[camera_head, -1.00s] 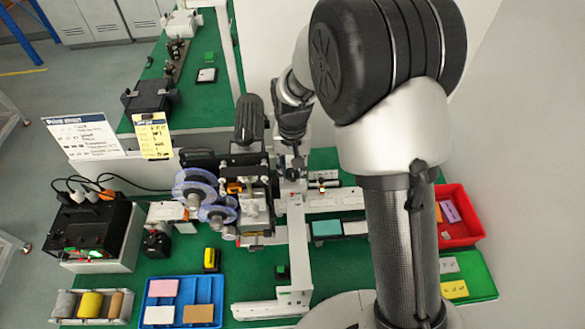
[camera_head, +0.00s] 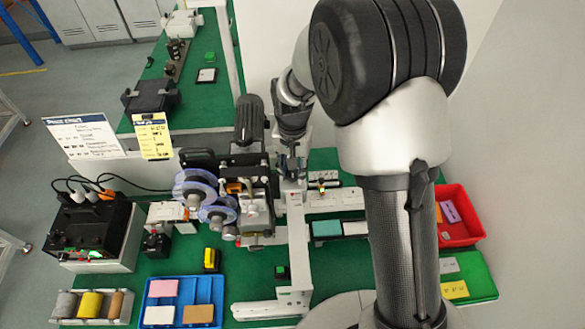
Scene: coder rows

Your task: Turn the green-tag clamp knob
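My arm reaches over the coder machine (camera_head: 243,190) in the head view, and my gripper (camera_head: 291,166) points down at the machine's right side, by a pale upright block. The fingertips are small and dark, so I cannot tell whether they are open, shut or touching anything.
Clear reels (camera_head: 195,190) stand at the machine's left. A blue tray (camera_head: 217,290) holds coloured blocks at the front. A red bin (camera_head: 470,238) stands at the right. A black box with cables (camera_head: 85,228) and propped cards (camera_head: 153,137) are on the left. Green bench shows between them.

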